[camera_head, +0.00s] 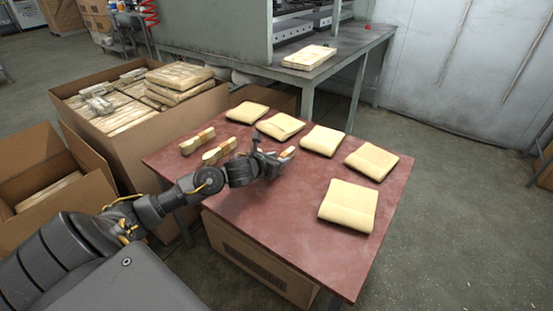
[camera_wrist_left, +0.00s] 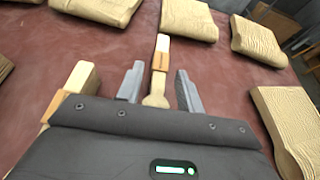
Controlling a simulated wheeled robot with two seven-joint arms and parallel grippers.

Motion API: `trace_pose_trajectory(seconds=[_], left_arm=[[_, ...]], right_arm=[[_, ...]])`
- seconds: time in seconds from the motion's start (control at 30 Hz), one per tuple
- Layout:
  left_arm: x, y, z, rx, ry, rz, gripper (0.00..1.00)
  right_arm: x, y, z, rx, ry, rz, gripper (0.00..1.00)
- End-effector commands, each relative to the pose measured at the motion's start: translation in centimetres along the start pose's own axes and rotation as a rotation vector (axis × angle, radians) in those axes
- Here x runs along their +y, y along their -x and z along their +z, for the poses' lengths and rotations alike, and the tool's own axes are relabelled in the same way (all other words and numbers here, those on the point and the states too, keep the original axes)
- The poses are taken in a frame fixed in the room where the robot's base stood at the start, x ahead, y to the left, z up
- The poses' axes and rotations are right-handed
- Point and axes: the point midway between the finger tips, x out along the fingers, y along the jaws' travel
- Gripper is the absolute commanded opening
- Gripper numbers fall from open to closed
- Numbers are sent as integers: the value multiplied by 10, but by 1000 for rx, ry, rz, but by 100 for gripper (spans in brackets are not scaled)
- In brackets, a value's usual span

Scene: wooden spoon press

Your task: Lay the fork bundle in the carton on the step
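My left gripper (camera_head: 272,162) is low over the red table, its fingers apart. In the left wrist view one wooden bundle (camera_wrist_left: 161,62) with an orange-brown band lies between the open fingertips (camera_wrist_left: 158,82), with gaps on both sides. Its far end (camera_head: 288,152) shows past the gripper in the head view. Two similar banded bundles (camera_head: 219,151) (camera_head: 197,141) lie on the table to the left. A large open carton (camera_head: 165,135) full of wrapped packs stands behind left. A smaller open carton (camera_head: 88,165) stands lower at the left. I cannot tell which is on a step. My right gripper is not in view.
Several cream packs, one of them at the front right (camera_head: 348,205), lie along the back and right of the red table (camera_head: 290,210). A closed box (camera_head: 262,270) is under the table. A grey bench (camera_head: 335,55) stands behind. The table's front middle is clear.

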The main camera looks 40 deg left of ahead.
Motion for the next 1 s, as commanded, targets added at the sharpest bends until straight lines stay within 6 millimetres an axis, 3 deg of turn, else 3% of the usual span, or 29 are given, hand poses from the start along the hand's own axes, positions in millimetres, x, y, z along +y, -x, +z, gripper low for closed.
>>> trace_pose_trajectory(seconds=[0.33,0.43,0.8,1.0], left_arm=[[0,1,2,0,0,0,37],[0,5,3,1,-1,0,37],[0,86,1,3,-5,-2,37],[0,112,1,1,-2,0,37]], right_arm=[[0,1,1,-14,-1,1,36],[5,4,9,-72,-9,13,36],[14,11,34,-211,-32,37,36],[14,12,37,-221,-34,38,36]])
